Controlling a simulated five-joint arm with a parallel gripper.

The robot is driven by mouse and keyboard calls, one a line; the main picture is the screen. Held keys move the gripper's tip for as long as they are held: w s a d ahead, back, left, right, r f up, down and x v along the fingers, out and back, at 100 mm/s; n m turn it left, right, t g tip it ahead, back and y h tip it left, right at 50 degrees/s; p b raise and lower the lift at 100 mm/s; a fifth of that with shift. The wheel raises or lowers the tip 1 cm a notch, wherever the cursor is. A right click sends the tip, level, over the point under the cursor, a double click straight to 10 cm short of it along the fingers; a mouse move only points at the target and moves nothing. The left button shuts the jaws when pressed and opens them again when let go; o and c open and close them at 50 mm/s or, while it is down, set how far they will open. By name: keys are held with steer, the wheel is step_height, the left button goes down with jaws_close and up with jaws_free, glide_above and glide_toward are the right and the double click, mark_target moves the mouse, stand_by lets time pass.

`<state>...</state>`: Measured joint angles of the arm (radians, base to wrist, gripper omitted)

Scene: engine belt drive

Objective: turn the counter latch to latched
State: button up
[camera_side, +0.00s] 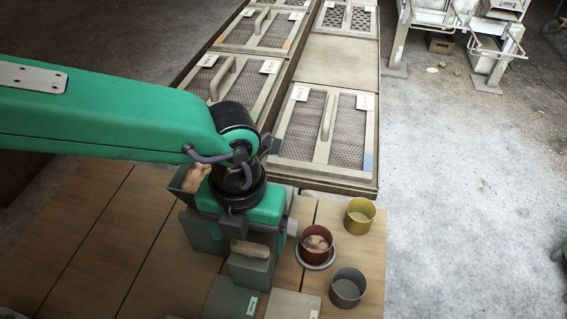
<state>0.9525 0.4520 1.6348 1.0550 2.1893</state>
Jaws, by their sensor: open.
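My gripper (255,232) points down over the wooden counter (95,235) at its right part. Its jaws are open, and I see nothing held between them. A dark grey-green box (252,270) stands under and in front of the jaws, with a pale rounded bar (250,248) on its top. I cannot tell whether this bar is the counter latch or which way the latch is turned. My gripper and wrist hide part of the counter behind them, and contact with the box is unclear.
A red cup (316,239) on a grey saucer, a yellow cup (360,215) and a grey cup (348,287) stand right of my gripper. Mesh-topped panels with handles (326,130) lie behind. Flat lids (292,305) lie in front. Concrete floor (460,220) is open at right.

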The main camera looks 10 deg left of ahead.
mark_target(250, 250)
steer(key=shift+f, duration=1.3)
steer(key=c, duration=1)
steer(key=shift+n, duration=0.5)
steer(key=n, duration=0.3)
steer(key=shift+n, duration=2.5)
